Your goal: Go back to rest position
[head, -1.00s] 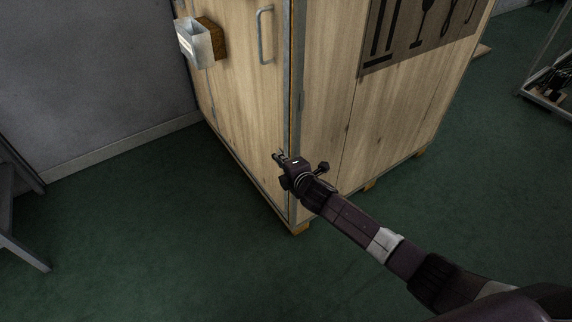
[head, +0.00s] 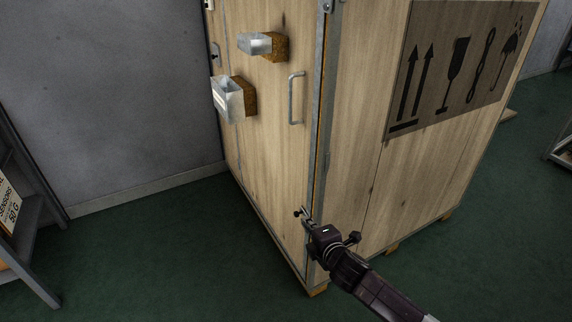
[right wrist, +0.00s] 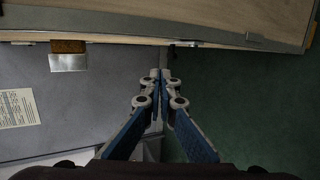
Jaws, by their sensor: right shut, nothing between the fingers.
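My right gripper (head: 304,215) is in front of the lower corner of a large wooden crate-like cabinet (head: 345,150) in the head view. It is shut and empty, and its closed fingers also show in the right wrist view (right wrist: 161,78). I cannot tell whether it touches the cabinet. The cabinet's door has a grey metal handle (head: 291,98), above and to the left of the gripper. My left gripper does not show.
Two metal boxes on brown blocks, an upper one (head: 256,42) and a lower one (head: 230,100), stick out from the cabinet's left part. A grey shelf or stand (head: 38,215) is at the left edge. Green floor (head: 160,255) is open in front.

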